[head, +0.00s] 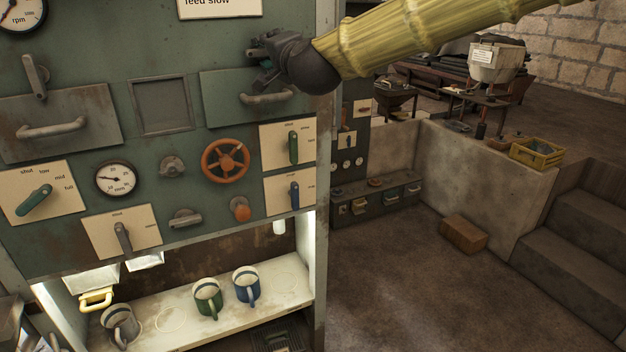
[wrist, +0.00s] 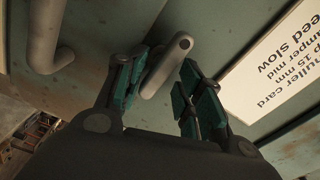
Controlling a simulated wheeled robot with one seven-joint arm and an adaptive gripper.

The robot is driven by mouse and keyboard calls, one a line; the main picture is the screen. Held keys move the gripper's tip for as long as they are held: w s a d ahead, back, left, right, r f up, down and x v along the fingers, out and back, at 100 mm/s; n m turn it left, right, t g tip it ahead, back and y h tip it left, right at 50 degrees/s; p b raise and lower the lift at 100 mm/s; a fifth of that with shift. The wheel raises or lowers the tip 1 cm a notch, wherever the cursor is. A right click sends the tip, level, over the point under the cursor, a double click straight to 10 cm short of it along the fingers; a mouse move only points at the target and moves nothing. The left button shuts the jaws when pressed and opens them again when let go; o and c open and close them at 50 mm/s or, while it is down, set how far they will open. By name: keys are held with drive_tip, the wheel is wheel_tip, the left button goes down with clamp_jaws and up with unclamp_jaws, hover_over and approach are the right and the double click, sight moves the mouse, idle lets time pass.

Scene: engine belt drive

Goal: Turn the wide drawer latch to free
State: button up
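My gripper (head: 268,62) is at the upper edge of the right drawer (head: 222,92) in the green panel. In the wrist view my gripper (wrist: 165,92) is open, its teal-padded fingers on either side of a grey latch lever (wrist: 167,66). The lever lies close to the left finger, with a gap to the right one; I cannot tell if it touches. In the head view this latch is hidden behind the gripper. The left drawer (head: 85,112) has its own grey latch (head: 35,76), pointing roughly up and down. I cannot tell which drawer is the wide one.
The right drawer's bar handle (head: 268,97) is just below my gripper; a handle also shows in the wrist view (wrist: 45,45). A card (wrist: 275,70) is fixed close by. Below are an orange handwheel (head: 225,160), levers and a shelf (head: 180,322) with mugs.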

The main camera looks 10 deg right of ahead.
drive_tip(key=n+p, duration=0.8)
drive_tip(key=n, duration=0.1)
drive_tip(key=a+n+p, duration=0.1)
drive_tip(key=n+p, duration=0.4)
drive_tip(key=shift+s+r, duration=0.25)
drive_tip(key=shift+s, duration=0.15)
drive_tip(key=b+v, duration=0.4)
drive_tip(key=v, duration=0.6)
drive_tip(key=d+f+g+h+b, duration=0.1)
drive_tip(key=d+f+g+b, duration=0.1)
drive_tip(key=f, duration=1.2)
drive_tip(key=d+f+m+g+h+b, duration=0.1)
drive_tip(key=d+f+g, duration=0.1)
drive_tip(key=f, duration=1.3)
drive_tip(key=shift+d+b, duration=0.4)
drive_tip(key=shift+d, duration=0.45)
drive_tip(key=shift+s+f, duration=0.15)
